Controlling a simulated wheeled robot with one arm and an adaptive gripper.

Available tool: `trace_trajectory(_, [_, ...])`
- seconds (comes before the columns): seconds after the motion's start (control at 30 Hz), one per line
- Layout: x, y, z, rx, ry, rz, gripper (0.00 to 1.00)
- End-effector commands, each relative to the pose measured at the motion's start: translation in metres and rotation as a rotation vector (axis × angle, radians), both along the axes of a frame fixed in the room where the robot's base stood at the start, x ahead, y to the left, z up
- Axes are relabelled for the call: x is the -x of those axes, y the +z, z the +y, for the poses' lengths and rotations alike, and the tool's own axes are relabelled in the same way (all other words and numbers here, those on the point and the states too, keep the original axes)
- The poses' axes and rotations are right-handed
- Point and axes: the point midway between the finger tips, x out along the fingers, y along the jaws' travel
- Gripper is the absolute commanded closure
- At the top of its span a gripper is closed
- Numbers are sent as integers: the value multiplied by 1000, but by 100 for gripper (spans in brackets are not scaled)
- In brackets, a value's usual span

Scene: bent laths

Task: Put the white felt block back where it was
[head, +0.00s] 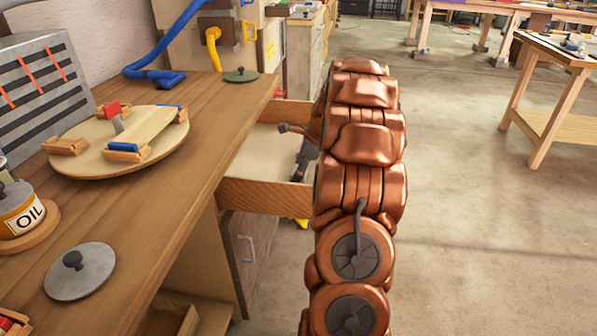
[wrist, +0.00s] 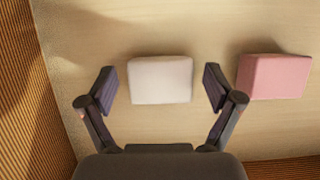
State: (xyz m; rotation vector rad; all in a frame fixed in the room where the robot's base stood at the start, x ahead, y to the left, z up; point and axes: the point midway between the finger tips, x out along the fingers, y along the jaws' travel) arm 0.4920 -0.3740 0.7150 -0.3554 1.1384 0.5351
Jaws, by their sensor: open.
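The white felt block (wrist: 161,78) lies on the pale wooden floor of an open drawer (head: 262,197). In the wrist view my gripper (wrist: 159,88) is open, with one finger at each side of the white block. Small gaps show between the block and both fingers. In the head view my gripper (head: 303,162) reaches into the drawer and is partly hidden by my copper-coloured arm. The white block cannot be seen in the head view.
A pink block (wrist: 274,76) lies in the drawer just right of my right finger. Ribbed brown drawer walls (wrist: 28,110) stand at the left and lower right. The workbench (head: 180,205) holds a round board (head: 75,160), an oil tin (head: 20,212) and a grey lid (head: 80,275).

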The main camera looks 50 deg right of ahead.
Motion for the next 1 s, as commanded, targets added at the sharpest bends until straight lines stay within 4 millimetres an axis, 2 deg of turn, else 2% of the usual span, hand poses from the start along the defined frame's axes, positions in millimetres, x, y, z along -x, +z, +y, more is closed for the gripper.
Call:
trace_trajectory(0.17, [6,22,-5,3,-1,-3,9])
trace_trajectory(0.4, [21,66,-17,5,-3,-5,9])
trace_trajectory(0.6, [31,94,-23,3,-2,-2,9])
trace_trajectory(0.8, [37,109,-26,1,1,-1,9])
trace_trajectory(1.0, [38,111,-26,0,3,0,9])
